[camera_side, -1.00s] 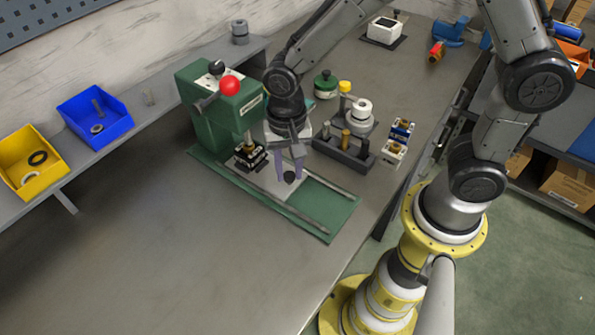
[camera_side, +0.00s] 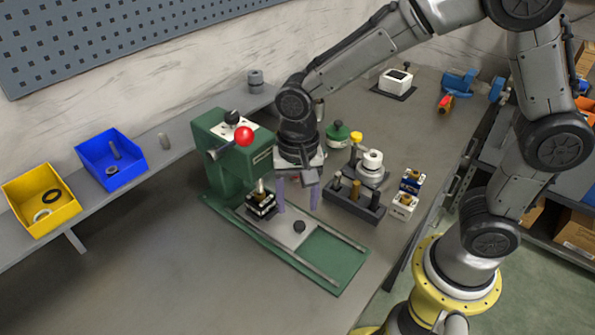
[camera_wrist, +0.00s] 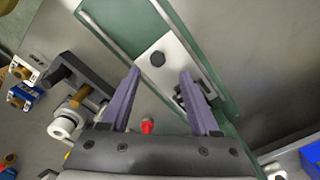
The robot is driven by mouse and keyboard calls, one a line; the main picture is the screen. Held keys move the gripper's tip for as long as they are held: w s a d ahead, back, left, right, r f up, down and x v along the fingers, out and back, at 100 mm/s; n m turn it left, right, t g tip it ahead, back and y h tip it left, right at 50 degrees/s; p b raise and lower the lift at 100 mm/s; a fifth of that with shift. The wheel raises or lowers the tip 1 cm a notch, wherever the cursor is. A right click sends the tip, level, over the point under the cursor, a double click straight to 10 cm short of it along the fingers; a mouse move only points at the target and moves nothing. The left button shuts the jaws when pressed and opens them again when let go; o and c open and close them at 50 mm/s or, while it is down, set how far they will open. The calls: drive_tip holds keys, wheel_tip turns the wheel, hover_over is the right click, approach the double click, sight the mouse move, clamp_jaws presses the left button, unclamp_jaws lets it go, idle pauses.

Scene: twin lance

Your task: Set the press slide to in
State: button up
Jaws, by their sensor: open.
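The press (camera_side: 225,165) is green, with a red ball (camera_side: 243,136) on its lever. Its slide is a pale plate (camera_side: 282,232) with a black knob (camera_side: 299,227), between rails on a green base (camera_side: 338,281). The plate lies toward the press end, with bare base beyond the knob. A dark fixture (camera_side: 261,204) on the plate stands at the press head, apparently under it. My gripper (camera_side: 298,205) is open and empty above the plate. In the wrist view, the knob (camera_wrist: 158,59) shows beyond and between the fingertips (camera_wrist: 159,73), apparently clear of both.
A dark block with pegs (camera_side: 352,205) and a white round piece (camera_side: 372,160) stand close right of my gripper. Small blue and white blocks (camera_side: 407,193) are further right. Blue (camera_side: 112,160) and yellow (camera_side: 40,200) bins sit at left. The front-left bench is clear.

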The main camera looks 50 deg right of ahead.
wheel_tip(320, 180, up, 9)
drive_tip(key=shift+f, duration=0.15)
idle(0.4)
drive_tip(key=s+d+r+t, duration=0.4)
drive_tip(key=s+d+r, duration=0.3)
drive_tip(key=d, duration=0.2)
drive_tip(key=s+d+f+n+t, duration=0.1)
drive_tip(key=s+d+f+n, duration=0.1)
drive_tip(key=s+n, duration=0.5)
drive_tip(key=shift+s+d+f+n+t, duration=0.15)
drive_tip(key=shift+d+f+n+t, duration=0.15)
drive_tip(key=shift+f+n, duration=0.55)
